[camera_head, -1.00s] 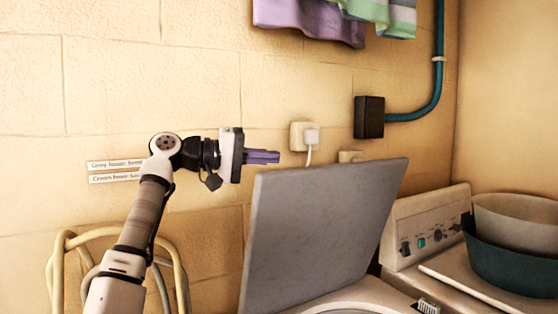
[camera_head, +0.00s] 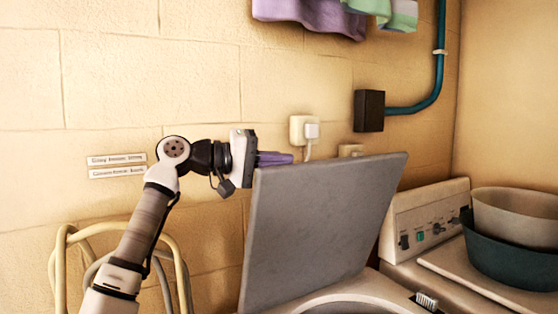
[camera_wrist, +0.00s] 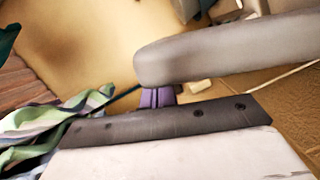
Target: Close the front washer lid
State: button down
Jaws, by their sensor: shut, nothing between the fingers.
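The front washer's lid (camera_head: 320,225) is a flat grey panel standing raised and leaning in the head view. The rounded rim of the washer (camera_head: 365,292) shows below it at its right. My gripper (camera_head: 275,159) has purple fingers, shut and empty, at the lid's upper left corner. The fingers look partly behind the lid's top edge; I cannot tell whether they touch it. In the wrist view the lid (camera_wrist: 230,48) crosses the upper right as a thick grey slab. The fingers (camera_wrist: 157,96) show just below its rounded end, with their tips partly hidden.
A control panel (camera_head: 425,220) stands behind the lid to the right. A pale basin (camera_head: 520,215) sits in a dark teal one (camera_head: 505,258). A brush (camera_head: 427,301) lies at the washer's right. Hoses (camera_head: 65,260) hang at left. A plug (camera_head: 311,131) is on the wall.

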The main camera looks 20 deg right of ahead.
jog(key=shift+s+f+b, duration=0.3)
jog(key=shift+s+b, duration=0.2)
jog(key=shift+b, duration=0.05)
jog(key=s+d+f+m+t+y+b, duration=0.1)
jog(key=s+f+m+b, duration=0.2)
jog(key=s+f+b, duration=0.55)
jog(key=s+d+f+m+b, duration=0.2)
jog(key=s+f+b, duration=0.3)
jog(key=s+b, duration=0.6)
jog(key=s+f+m+b, duration=0.2)
jog(key=s+f+b, duration=0.2)
jog(key=f, duration=0.3)
jog(key=s+d+f+m+t+b, duration=0.1)
jog(key=s+f+m+b, duration=0.1)
jog(key=s+f+b, duration=0.2)
jog(key=s+f+m+t+y+b, duration=0.1)
jog(key=s+f+m+b, duration=0.1)
jog(key=s+f+b, duration=0.2)
jog(key=shift+d+f+b, duration=0.15)
jog(key=shift+f+b, duration=0.6)
jog(key=shift+f, duration=1)
jog(key=shift+d+f+b, duration=0.1)
jog(key=shift+f+b, duration=0.65)
jog(key=shift+f, duration=0.95)
jog(key=p+v, duration=0.1)
jog(key=v, duration=1.3)
jog(key=shift+s+d, duration=0.1)
jog(key=shift+s, duration=0.05)
